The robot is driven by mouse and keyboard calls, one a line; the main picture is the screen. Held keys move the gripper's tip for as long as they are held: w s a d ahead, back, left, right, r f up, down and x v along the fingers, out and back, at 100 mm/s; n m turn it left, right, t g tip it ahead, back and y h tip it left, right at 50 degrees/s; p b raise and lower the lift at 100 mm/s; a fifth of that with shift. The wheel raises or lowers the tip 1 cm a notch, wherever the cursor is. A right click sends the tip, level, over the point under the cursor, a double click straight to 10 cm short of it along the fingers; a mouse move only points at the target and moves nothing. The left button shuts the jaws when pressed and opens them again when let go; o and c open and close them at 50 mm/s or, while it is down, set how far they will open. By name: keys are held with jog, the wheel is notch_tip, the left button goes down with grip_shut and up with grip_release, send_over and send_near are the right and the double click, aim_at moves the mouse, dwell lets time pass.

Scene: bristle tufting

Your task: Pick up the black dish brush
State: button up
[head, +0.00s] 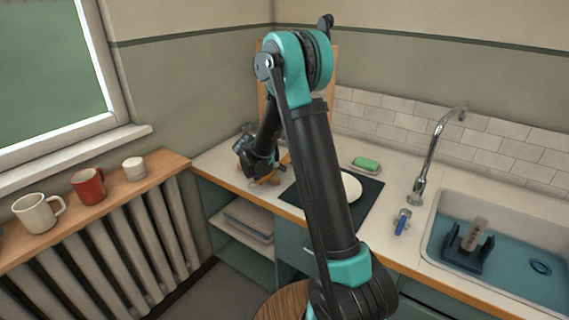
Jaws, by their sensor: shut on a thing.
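My gripper (264,177) is low over the left end of the counter, near its front edge, behind my dark upper arm. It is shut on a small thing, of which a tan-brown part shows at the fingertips. That thing is too small and too hidden by the gripper for me to tell whether it is the black dish brush. I cannot make out a black dish brush clearly elsewhere in view.
A white plate (351,187) on a dark mat (368,203) is partly hidden by my arm. A green soap (366,163), a blue-handled item (402,224) and the faucet (428,165) stand rightward. The sink (435,235) holds a dark rack (462,259). Mugs (88,187) line the left sill.

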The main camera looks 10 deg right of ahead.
grip_shut()
notch_tip(320, 180, up, 20)
dwell(0.7)
